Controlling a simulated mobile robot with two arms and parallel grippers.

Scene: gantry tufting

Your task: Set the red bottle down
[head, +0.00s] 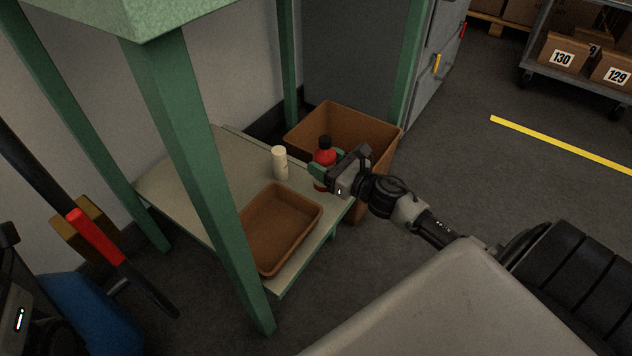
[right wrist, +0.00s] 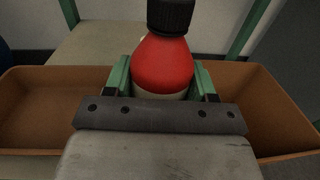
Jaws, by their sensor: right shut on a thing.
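The red bottle (head: 325,157) has a black cap and stands upright over the right edge area of the low shelf (head: 185,185) in the head view. My right gripper (head: 318,172) is shut on it from the right. In the right wrist view the bottle (right wrist: 163,65) sits between the green fingers of the gripper (right wrist: 161,80), with a pale band below the red. Its base is hidden, so I cannot tell whether it touches the shelf. Part of my left gripper's body (head: 18,315) shows at the left edge; its fingers are not visible.
A cream bottle (head: 280,163) stands left of the red one. An empty brown tray (head: 247,222) lies in front on the shelf. A larger brown bin (head: 293,136) stands behind. Green legs (head: 200,170) frame the shelf. Its left part is bare.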

